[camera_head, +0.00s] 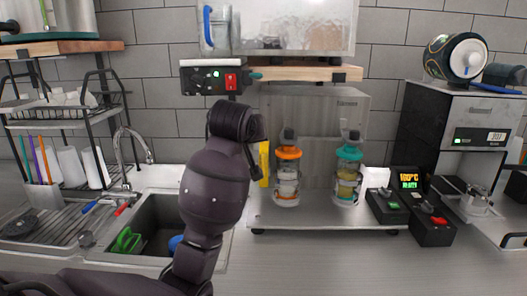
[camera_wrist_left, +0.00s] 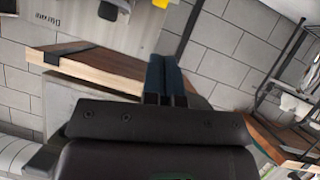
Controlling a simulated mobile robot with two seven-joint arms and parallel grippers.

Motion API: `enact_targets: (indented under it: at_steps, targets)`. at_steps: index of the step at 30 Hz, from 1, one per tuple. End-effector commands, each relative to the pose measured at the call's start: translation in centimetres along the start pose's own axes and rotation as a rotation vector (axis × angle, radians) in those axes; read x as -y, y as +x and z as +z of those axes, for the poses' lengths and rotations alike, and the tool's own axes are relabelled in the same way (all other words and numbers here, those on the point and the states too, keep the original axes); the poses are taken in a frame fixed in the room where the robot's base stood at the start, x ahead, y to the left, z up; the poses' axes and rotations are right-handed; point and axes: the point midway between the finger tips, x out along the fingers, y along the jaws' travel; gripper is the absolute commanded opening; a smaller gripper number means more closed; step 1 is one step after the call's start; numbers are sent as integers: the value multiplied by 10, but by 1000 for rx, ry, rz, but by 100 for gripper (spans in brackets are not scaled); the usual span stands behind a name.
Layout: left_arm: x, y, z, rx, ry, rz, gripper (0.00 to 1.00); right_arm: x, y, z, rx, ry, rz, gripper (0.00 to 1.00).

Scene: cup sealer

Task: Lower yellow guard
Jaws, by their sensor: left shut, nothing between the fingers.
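The yellow guard (camera_head: 264,163) shows in the head view as a narrow upright strip at the left side of the grey machine (camera_head: 315,112). A small bit of yellow (camera_wrist_left: 160,3) also shows at the top edge of the left wrist view. My left arm reaches up in front of the sink, and its wrist hides much of the gripper and part of the guard's surroundings in the head view. Contact with the guard cannot be told. My right gripper is not in view.
Bottles with an orange lid (camera_head: 287,175) and a teal lid (camera_head: 348,175) stand in the machine. A wooden shelf (camera_head: 305,73) juts out above it. A sink (camera_head: 150,235) lies left, and black control boxes (camera_head: 430,225) stand right. The front counter is clear.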

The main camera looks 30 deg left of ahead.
Motion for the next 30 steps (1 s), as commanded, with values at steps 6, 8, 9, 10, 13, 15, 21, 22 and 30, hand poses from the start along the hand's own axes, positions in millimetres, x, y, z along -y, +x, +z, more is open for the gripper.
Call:
enact_targets:
  at_steps: [6, 8, 9, 10, 13, 15, 21, 22, 30]
  targets:
    - [0, 25, 1, 4, 0, -2, 0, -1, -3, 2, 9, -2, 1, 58]
    - [0, 35, 0, 4, 0, -2, 0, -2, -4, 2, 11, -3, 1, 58]
    - [0, 42, 0, 3, 0, -2, 0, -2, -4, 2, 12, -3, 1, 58]
    - [0, 48, 0, 4, 0, -2, 0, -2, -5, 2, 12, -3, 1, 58]
    - [0, 65, 0, 4, 1, -2, 0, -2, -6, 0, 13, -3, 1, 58]
    - [0, 77, 0, 4, 1, -2, 0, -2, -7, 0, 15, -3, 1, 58]
    - [0, 106, 8, 5, 2, -2, 0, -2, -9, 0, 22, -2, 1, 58]
    - [0, 109, 11, 4, 2, -1, 0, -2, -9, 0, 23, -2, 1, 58]
    - [0, 124, 27, 0, 1, 0, 0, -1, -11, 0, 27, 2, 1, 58]
